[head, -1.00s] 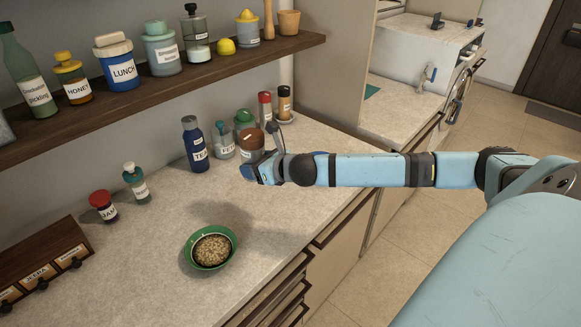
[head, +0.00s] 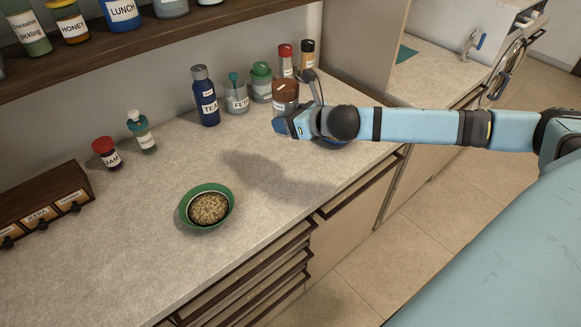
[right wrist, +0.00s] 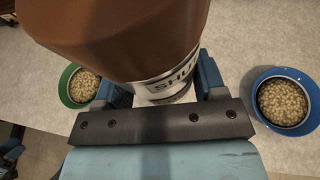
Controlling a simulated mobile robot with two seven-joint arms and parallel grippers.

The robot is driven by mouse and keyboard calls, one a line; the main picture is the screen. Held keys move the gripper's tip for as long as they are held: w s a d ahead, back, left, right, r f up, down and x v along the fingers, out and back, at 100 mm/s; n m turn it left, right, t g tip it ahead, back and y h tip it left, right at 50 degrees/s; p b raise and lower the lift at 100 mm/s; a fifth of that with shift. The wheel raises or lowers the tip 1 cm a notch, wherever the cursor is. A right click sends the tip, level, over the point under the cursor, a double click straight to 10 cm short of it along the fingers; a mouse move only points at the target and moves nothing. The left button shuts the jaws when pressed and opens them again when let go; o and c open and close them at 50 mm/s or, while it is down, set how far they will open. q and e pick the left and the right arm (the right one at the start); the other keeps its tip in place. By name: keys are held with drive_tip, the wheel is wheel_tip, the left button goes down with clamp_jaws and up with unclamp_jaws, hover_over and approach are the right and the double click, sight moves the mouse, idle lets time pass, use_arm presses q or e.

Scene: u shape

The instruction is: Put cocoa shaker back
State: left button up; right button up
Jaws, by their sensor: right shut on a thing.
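The cocoa shaker (head: 285,93) has a brown top and a pale label. In the right wrist view it (right wrist: 125,35) fills the upper middle, with "SHU" readable on its label. My right gripper (head: 287,126) is shut on it, with blue fingers on both sides of its lower part. The shaker looks about upright and above the counter, with a shadow on the counter to its left. Its base is hidden in the head view. My left gripper is not in view.
Behind the shaker stand a green-lidded jar (head: 261,84), a red-topped shaker (head: 286,62) and a dark-topped one (head: 307,55). A blue tea bottle (head: 205,98) stands left. A green bowl (head: 186,213) and a blue bowl (right wrist: 258,85) hold pale pieces. The wooden shelf (head: 170,41) overhangs the back.

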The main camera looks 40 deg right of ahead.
wheel_tip(320, 180, down, 12)
drive_tip(key=shift+f, duration=0.1)
drive_tip(key=shift+f+b, duration=0.35)
drive_tip(key=shift+f, duration=1.8)
drive_tip(key=shift+f, duration=0.1)
drive_tip(key=o, duration=1.1)
